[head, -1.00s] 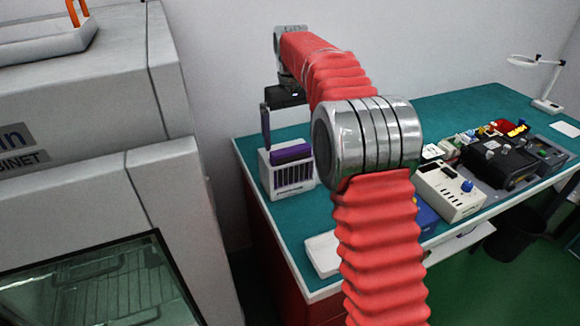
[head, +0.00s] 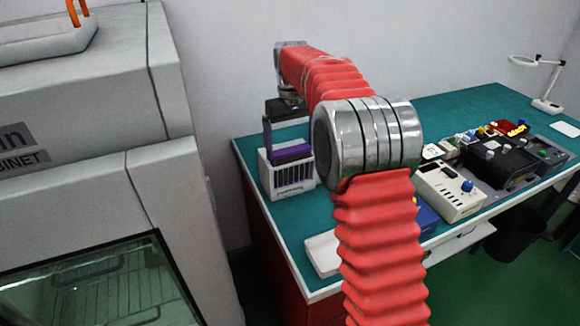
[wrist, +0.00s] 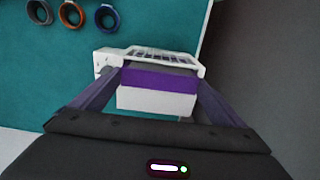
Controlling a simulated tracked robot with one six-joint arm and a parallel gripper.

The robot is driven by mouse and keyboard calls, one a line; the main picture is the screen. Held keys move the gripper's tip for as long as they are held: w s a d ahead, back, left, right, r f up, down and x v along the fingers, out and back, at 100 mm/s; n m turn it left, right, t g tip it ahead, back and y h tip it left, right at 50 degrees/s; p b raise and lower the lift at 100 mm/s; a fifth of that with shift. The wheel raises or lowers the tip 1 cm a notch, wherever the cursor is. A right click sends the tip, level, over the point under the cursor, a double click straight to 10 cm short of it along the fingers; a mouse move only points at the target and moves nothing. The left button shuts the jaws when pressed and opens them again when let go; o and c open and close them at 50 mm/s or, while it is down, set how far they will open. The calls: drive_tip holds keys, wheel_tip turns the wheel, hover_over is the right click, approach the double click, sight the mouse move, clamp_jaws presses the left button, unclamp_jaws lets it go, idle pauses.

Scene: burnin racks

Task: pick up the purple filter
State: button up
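The purple filter (head: 291,151) sits in the top of a white slotted holder (head: 293,179) on the teal bench; the filter also shows in the wrist view (wrist: 160,79), with a white face below the purple band. My gripper (wrist: 158,85) is over it, with one dark purple finger on each side of the filter. The fingers are spread about the filter's width; I see no clear grip on it. In the head view one finger of my gripper (head: 268,140) hangs at the holder's left, and my arm hides part of the right side.
Grey cabinet (head: 90,110) stands close on the left. Several ring-shaped parts (wrist: 107,18) lie on the bench in the wrist view. A white instrument (head: 450,190) and black equipment (head: 495,160) stand farther right. A white tray (head: 322,252) lies near the front edge.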

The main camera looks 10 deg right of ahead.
drive_tip(key=c, duration=0.8)
drive_tip(key=shift+c, duration=0.2)
wheel_tip(320, 180, up, 18)
idle(0.6)
idle(0.6)
